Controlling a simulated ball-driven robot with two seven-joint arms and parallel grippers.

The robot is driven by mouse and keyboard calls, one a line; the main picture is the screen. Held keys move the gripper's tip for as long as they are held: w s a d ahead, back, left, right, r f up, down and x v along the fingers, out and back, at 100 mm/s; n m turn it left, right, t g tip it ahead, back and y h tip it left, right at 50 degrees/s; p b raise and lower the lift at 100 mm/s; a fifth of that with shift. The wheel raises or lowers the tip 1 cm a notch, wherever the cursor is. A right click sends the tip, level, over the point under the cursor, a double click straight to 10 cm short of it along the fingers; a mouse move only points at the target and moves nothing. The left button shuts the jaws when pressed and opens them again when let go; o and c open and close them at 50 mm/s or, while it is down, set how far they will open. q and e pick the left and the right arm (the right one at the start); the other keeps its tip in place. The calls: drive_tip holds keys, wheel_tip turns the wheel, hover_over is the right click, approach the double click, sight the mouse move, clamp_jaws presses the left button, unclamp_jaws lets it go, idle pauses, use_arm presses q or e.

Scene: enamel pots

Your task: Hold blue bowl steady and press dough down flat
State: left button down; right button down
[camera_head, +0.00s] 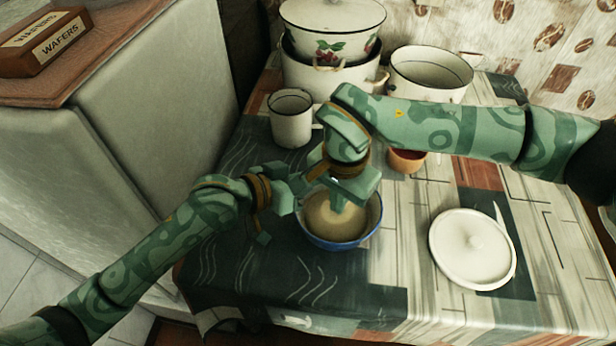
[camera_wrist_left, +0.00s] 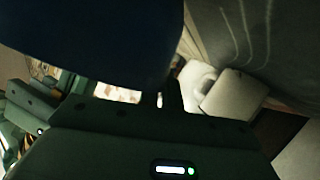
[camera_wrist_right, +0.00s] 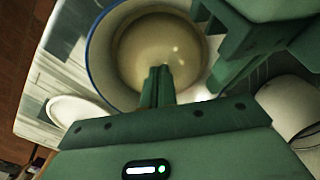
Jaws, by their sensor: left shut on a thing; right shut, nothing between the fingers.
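The blue bowl (camera_head: 341,244) stands on the table with pale dough (camera_head: 342,222) inside. In the right wrist view the dough (camera_wrist_right: 150,45) is a smooth round mass within the bowl's pale wall (camera_wrist_right: 101,60). My left gripper (camera_head: 297,197) is shut on the bowl's left rim; the dark blue outside of the bowl (camera_wrist_left: 95,35) fills the top of the left wrist view. My right gripper (camera_head: 337,203) is shut and empty, pointing down over the dough. Its joined fingertips (camera_wrist_right: 160,75) appear over the dough; I cannot tell if they touch it.
A white mug (camera_head: 291,120) stands behind the bowl, with stacked pots (camera_head: 331,50) and an open pot (camera_head: 431,75) farther back. A small reddish-brown cup (camera_head: 405,161) is behind my right forearm. A white lid (camera_head: 472,248) lies to the right. The table front is clear.

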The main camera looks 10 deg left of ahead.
use_arm(q)
drive_tip(key=shift+s+f, duration=0.15)
drive_tip(key=shift+f, duration=0.2)
use_arm(e)
drive_tip(key=shift+f, duration=0.8)
drive_tip(key=shift+r, duration=4.1)
use_arm(q)
drive_tip(key=c, duration=1.5)
unclamp_jaws()
drive_tip(key=shift+r, duration=0.1)
